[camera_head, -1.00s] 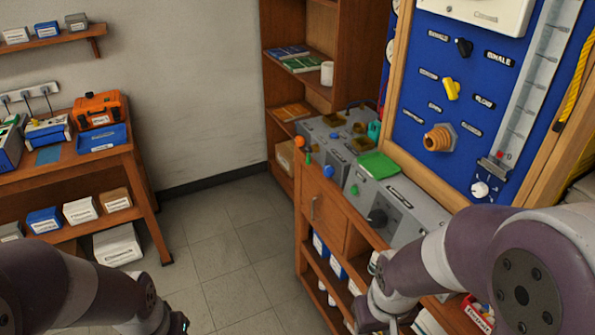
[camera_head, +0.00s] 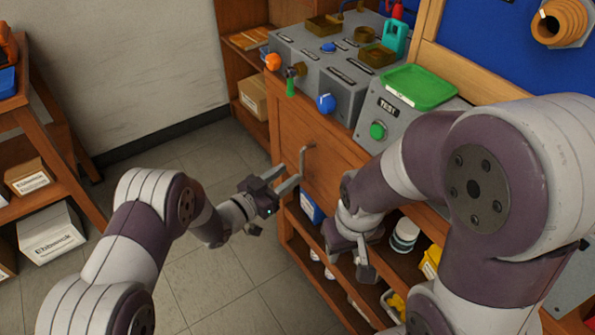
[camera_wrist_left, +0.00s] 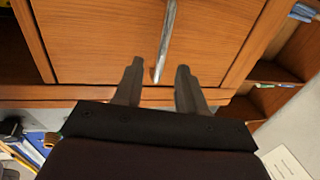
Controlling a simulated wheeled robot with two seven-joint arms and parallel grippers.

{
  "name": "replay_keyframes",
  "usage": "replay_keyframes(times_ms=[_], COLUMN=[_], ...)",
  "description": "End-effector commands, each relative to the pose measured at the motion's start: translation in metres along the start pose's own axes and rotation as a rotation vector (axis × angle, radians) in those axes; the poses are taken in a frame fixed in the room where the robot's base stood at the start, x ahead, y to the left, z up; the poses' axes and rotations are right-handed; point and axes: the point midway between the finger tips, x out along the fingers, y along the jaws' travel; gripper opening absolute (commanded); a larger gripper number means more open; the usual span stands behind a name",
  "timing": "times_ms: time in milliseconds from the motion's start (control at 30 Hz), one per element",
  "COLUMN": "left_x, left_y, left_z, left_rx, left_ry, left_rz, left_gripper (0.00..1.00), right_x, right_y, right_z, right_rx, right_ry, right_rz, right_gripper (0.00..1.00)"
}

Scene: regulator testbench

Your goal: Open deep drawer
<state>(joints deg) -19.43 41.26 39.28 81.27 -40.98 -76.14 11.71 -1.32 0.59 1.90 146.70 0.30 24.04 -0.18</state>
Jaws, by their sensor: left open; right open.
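The wooden deep drawer (camera_head: 325,178) is in the cabinet under the grey bench panels, its front flush with the cabinet. Its metal bar handle (camera_head: 304,163) stands on the front. My left gripper (camera_head: 278,183) is open just in front of the handle. In the left wrist view the handle (camera_wrist_left: 168,38) runs down between the two fingertips (camera_wrist_left: 158,68), a finger on each side; I cannot tell whether they touch it. The drawer front (camera_wrist_left: 110,40) fills the view beyond. My right gripper (camera_head: 352,260) is open and empty in front of the lower shelves.
Open shelves (camera_head: 325,255) below the drawer hold a blue box (camera_head: 311,207) and a white tub (camera_head: 404,236). Grey panels with knobs and a green tray (camera_head: 418,87) are on top. A side table (camera_head: 45,150) stands left, with clear floor (camera_head: 225,285) between.

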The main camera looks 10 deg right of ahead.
Motion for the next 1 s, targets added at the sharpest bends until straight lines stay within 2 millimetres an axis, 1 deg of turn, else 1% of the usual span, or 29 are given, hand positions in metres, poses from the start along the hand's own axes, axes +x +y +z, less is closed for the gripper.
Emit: replay_keyframes(times_ms=[33,100,200,333,567,700,1000], left_x=[0.012,0.026,0.040,0.049,0.050,0.049,0.049], left_y=[0.001,0.000,-0.001,-0.001,-0.001,-0.001,-0.001], left_z=[0.003,0.002,0.002,0.001,0.000,0.000,0.000], left_rx=[0.002,0.001,0.002,0.000,0.000,0.000,0.000], left_ry=[0.001,0.001,0.000,-0.001,-0.001,-0.001,-0.002], left_rz=[0.002,0.001,-0.001,-0.002,-0.003,-0.003,-0.003], left_gripper=[0.40,0.40,0.40,0.40,0.40,0.00,0.00], right_x=[0.005,0.007,0.009,0.009,0.009,0.009,0.009], right_y=[0.000,0.000,0.000,0.000,0.000,0.000,0.000], right_z=[0.001,0.001,0.001,0.001,0.001,0.001,0.001], right_rx=[0.000,0.000,0.000,0.000,0.000,0.000,0.000], right_ry=[0.000,0.000,0.000,0.000,0.000,0.000,0.000], right_rz=[0.000,0.000,0.000,0.000,0.000,0.000,0.000], right_gripper=[0.43,0.43,0.43,0.43,0.43,0.43,0.43])
